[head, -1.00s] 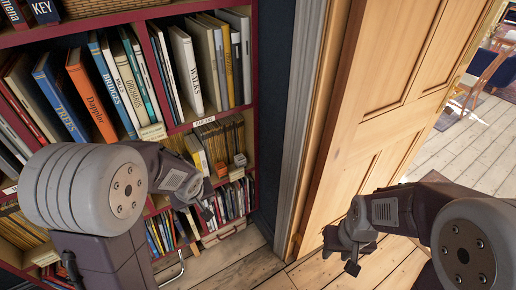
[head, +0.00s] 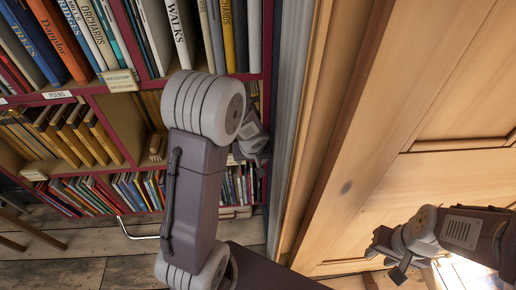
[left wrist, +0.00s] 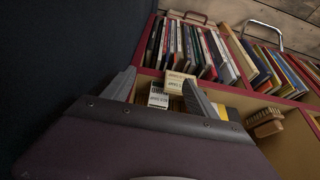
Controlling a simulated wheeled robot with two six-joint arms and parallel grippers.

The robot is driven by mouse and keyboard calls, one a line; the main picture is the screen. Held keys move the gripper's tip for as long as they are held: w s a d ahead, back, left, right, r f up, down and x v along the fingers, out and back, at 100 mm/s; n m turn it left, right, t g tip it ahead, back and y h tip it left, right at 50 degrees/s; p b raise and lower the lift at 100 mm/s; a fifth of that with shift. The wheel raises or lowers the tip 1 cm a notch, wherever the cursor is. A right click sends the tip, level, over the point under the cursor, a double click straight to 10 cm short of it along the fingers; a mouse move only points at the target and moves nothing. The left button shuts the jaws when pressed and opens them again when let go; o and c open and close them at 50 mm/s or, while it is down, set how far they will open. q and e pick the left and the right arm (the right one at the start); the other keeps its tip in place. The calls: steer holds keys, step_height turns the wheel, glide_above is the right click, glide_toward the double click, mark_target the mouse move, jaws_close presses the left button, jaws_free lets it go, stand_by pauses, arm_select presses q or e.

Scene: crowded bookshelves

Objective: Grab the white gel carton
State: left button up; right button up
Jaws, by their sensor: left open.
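A small white carton with dark print (left wrist: 158,97) shows in the left wrist view, between the fingers of my left gripper (left wrist: 160,88). I take it for the gel carton, but its print is too small to read. The gripper is open, and I cannot tell whether either finger touches the carton. In the head view my left gripper (head: 250,150) is at the right end of the shelf, partly hidden by my arm, and the carton is hidden there. My right gripper (head: 392,256) is open and empty in front of the wooden door.
Cream blocks with print (left wrist: 176,82) stand close beyond the carton. A wooden brush (left wrist: 265,120) lies on the shelf to the right. Rows of books (left wrist: 190,45) fill the red-edged shelves. The dark side wall (left wrist: 70,45) is close on the left. The door (head: 400,120) stands right of the shelf.

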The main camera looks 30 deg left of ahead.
arm_select(q)
steer(key=w+a+p, duration=0.2)
steer(key=w+a+f+p, duration=0.1)
steer(key=w+a+p, duration=0.1)
steer(key=w, duration=0.1)
steer(key=w+a+f+p, duration=0.1)
steer(key=w+a+p, duration=0.1)
steer(key=w, duration=0.1)
steer(key=shift+w+a+f, duration=0.1)
steer(key=shift+w+a, duration=0.15)
steer(key=shift+a, duration=0.15)
steer(key=shift+w+a, duration=0.1)
steer(key=shift+w, duration=0.05)
steer(key=shift+w+a+p, duration=0.15)
steer(key=shift+w+p, duration=0.1)
steer(key=shift+p, duration=0.2)
steer(key=b+x, duration=0.1)
steer(key=x, duration=0.4)
steer(key=shift+f, duration=0.2)
steer(key=shift+s+r, duration=0.1)
arm_select(e)
steer(key=r, duration=0.5)
steer(key=shift+s+a+r, duration=0.25)
steer(key=shift+s, duration=0.1)
arm_select(q)
jaws_close()
